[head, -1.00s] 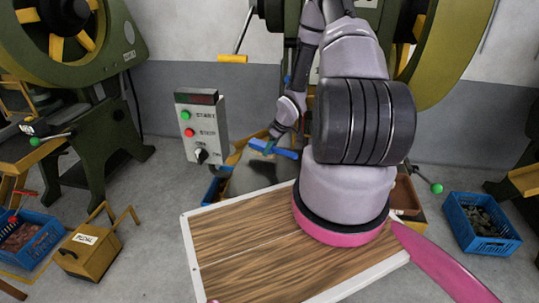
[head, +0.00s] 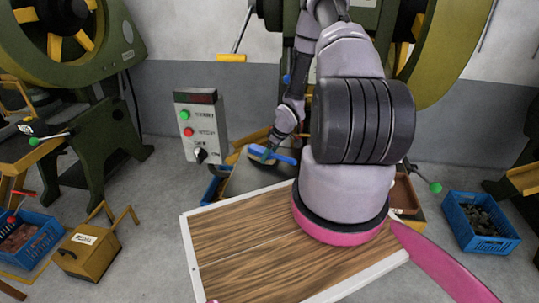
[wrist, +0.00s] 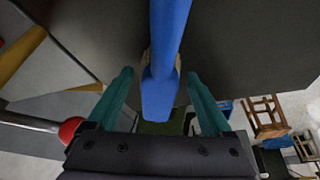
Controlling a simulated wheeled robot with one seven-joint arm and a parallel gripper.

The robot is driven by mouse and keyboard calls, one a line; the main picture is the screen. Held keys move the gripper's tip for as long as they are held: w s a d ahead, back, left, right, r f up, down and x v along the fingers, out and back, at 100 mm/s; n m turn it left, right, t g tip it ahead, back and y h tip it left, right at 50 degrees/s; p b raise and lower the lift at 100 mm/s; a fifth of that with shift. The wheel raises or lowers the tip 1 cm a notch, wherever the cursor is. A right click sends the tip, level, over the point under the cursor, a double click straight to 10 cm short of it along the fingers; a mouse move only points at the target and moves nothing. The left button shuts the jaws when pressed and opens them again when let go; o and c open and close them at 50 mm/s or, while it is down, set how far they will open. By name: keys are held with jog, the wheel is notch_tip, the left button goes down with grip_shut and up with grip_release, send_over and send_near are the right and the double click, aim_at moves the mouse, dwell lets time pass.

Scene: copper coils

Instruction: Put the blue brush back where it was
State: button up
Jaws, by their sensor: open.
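The blue brush (head: 284,158) is at the grey plate (head: 243,178) of the machine behind the wooden board. In the wrist view the brush (wrist: 167,60) runs away from me, with its near end between my two teal fingers. Pale brown bristles show a little beneath its sides. My gripper (head: 267,155) is at the left part of the brush in the head view. In the wrist view my gripper (wrist: 160,88) is open, with a gap on each side of the brush. I cannot tell whether the brush rests on the plate.
A control box (head: 201,127) with green and red buttons stands left of the arm. A red-knobbed lever (wrist: 70,129) is close to my left finger in the wrist view. A blue crate (head: 482,222) stands on the floor at right, and a yellow box (head: 84,252) at left.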

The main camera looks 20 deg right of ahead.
jog(key=v, duration=1.2)
jog(key=s+a+r+m+h, duration=0.1)
jog(key=s+r+m+h, duration=0.15)
jog(key=r, duration=1.15)
jog(key=s+a+r+m+h, duration=0.1)
jog(key=r+m+h, duration=0.15)
jog(key=r, duration=1.15)
jog(key=s+a+r+m+t+y, duration=0.1)
jog(key=s+a+r+m+y, duration=0.1)
jog(key=s+a+r, duration=0.4)
jog(key=s+a+r+m+t+y, duration=0.2)
jog(key=s+a+r, duration=0.5)
jog(key=s+r, duration=0.4)
jog(key=shift+s+r+m+y, duration=0.2)
jog(key=shift+s+m+y, duration=0.2)
jog(key=shift+s+m, duration=0.6)
jog(key=shift+t, duration=0.3)
